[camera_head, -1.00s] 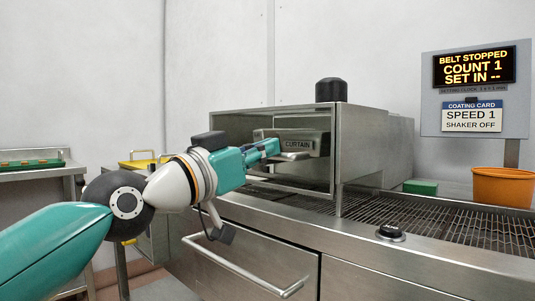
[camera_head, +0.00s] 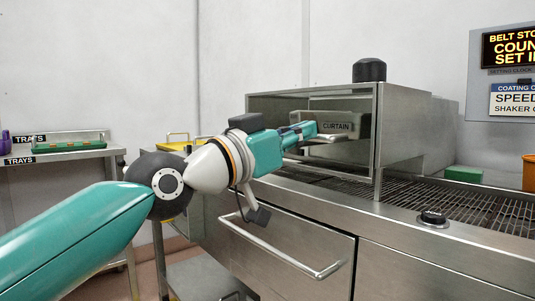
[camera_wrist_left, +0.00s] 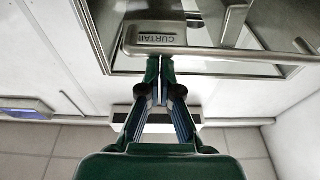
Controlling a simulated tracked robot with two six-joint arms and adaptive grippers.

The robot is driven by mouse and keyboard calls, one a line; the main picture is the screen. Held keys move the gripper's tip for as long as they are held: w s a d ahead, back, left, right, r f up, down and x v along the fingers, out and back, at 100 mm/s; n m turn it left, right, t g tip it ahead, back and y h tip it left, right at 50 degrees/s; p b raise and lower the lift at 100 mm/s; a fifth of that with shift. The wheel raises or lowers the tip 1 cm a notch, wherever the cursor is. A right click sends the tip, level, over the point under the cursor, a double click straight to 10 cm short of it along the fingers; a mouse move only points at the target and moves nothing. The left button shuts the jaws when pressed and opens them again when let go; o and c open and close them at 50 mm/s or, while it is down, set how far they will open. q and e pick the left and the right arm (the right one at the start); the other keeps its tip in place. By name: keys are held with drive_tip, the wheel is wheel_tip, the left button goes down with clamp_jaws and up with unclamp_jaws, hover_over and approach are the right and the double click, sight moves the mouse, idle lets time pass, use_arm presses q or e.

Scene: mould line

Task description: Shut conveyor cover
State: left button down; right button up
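A metal hood (camera_head: 405,130) stands over the conveyor belt (camera_head: 470,205); its framed front side shows a dark interior. I take this hood as the conveyor cover, but cannot tell which part of it moves. A grey block labelled CURTAIN (camera_head: 337,127) shows within the frame; the label also shows in the left wrist view (camera_wrist_left: 157,39). My left gripper (camera_head: 314,129) points at this block from the left. In the left wrist view its fingers (camera_wrist_left: 160,62) are together, tips close against a metal bar (camera_wrist_left: 215,52); contact is unclear. My right gripper is not in view.
A bar handle (camera_head: 285,248) sticks out from the cabinet front below my left arm. A round black knob (camera_head: 432,218) sits on the conveyor edge. A side table (camera_head: 70,155) with a green tray stands at left. A sign reads belt stopped (camera_head: 511,48).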

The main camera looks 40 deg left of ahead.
use_arm(q)
drive_tip(key=s+f+b, duration=0.2)
drive_tip(key=s+f, duration=0.2)
drive_tip(key=s, duration=0.4)
drive_tip(key=shift+a+f, duration=0.4)
